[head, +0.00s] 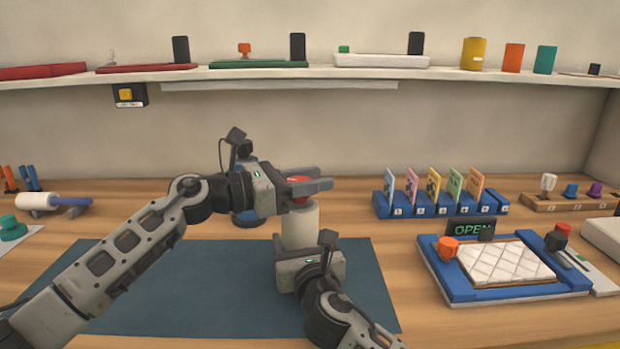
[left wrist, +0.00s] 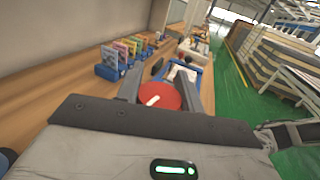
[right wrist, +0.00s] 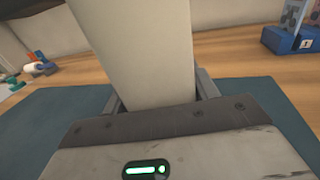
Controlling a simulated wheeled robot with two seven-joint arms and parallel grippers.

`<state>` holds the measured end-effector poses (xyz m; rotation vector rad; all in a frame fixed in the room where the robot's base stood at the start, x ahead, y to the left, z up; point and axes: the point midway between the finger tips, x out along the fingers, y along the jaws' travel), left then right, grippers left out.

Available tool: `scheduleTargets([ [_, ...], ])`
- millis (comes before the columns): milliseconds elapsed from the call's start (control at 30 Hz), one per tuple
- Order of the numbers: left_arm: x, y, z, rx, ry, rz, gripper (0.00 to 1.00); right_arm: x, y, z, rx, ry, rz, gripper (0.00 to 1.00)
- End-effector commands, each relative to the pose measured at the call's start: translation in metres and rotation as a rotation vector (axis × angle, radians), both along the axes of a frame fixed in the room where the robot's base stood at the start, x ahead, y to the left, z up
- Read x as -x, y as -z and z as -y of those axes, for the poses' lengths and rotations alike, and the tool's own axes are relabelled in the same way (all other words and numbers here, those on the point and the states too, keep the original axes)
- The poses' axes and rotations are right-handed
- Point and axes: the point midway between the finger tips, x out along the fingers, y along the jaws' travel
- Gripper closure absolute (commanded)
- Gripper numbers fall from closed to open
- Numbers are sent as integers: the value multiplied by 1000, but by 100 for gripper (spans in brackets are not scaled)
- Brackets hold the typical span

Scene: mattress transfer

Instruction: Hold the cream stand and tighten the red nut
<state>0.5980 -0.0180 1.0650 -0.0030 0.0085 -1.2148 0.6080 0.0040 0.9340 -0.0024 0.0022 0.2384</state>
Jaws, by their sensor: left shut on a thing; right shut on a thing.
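The cream stand (head: 300,229) stands upright at the back edge of the dark blue mat. My right gripper (head: 300,245) is shut on the stand's lower body from the front; the stand fills the space between its fingers in the right wrist view (right wrist: 138,60). The red nut (head: 299,179) sits on top of the stand, partly hidden by fingers. My left gripper (head: 310,186) reaches in from the left and is shut on the nut. In the left wrist view the red nut (left wrist: 172,98) lies between both fingers, with a white mark on its top.
The blue mat (head: 225,310) covers the table's front. A blue card rack (head: 440,208) stands at the back right. A blue tray (head: 470,293) with a white quilted pad (head: 505,262) lies at the right. A white roller (head: 38,201) is at the far left.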

Motion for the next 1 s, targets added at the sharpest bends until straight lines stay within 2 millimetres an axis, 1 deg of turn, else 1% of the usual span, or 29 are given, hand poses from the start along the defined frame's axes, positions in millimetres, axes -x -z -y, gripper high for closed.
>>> scheduleTargets([
  [33, -2, -1, -1, 4, 27, -2, 85, 1, -5, -3, -2, -7, 11, 96],
  [300, 2, -2, 0, 6, 236, 2, 85, 1, -5, -3, -4, -8, 11, 96],
  [500, 4, -2, 0, 7, 351, 4, 85, 1, -6, -3, -6, -8, 11, 96],
  [700, 6, -1, 0, 8, 416, 3, 85, 1, -6, -3, -7, -9, 12, 96],
  [1000, 7, -2, -1, 10, 445, 5, 85, 1, -6, -3, -8, -9, 11, 96],
])
